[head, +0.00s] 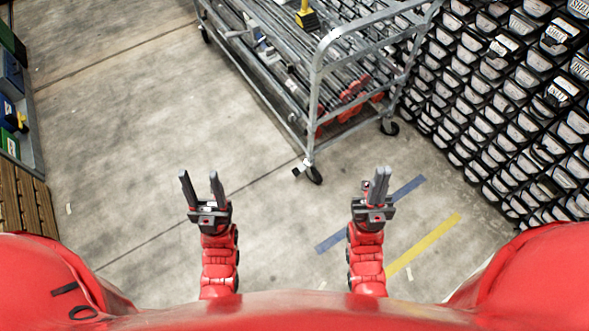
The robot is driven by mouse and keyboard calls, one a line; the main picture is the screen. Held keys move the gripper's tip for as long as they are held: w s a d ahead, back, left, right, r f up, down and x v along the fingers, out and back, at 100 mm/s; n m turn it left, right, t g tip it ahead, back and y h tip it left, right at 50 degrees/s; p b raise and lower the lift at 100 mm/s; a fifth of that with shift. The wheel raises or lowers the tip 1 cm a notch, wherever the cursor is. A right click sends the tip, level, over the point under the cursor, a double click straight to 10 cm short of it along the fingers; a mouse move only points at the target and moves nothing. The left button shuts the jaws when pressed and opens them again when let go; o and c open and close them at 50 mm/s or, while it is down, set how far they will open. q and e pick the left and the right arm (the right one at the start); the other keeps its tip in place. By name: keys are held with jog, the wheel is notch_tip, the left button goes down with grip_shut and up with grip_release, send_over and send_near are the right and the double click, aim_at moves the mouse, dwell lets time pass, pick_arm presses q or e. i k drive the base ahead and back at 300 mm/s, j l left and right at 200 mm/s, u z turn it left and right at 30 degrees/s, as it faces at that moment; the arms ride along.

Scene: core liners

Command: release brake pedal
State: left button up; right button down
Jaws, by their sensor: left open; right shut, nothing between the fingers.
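The brake pedal (299,170) is a small light tab at the caster wheel on the near corner of a grey metal cart (317,90). It is too small to tell whether it is up or down. My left gripper (200,178) is open and empty over the floor, left of and nearer than the pedal. My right gripper (381,173) is shut and empty, right of the pedal and apart from the cart. Neither gripper touches anything.
Racks of black bins (500,95) line the right side. A shelf with boxes (12,75) and a wooden pallet (25,205) stand at the left. The cart holds long rods and some red items (350,98). Blue tape (335,240) and yellow tape (425,244) mark the floor. The floor at left is clear.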

aim_at(299, 169)
jog(key=i+j, duration=0.25)
jog(key=j, duration=0.15)
jog(key=i+j+z, duration=0.15)
jog(key=i+j, duration=0.4)
jog(key=j, duration=0.25)
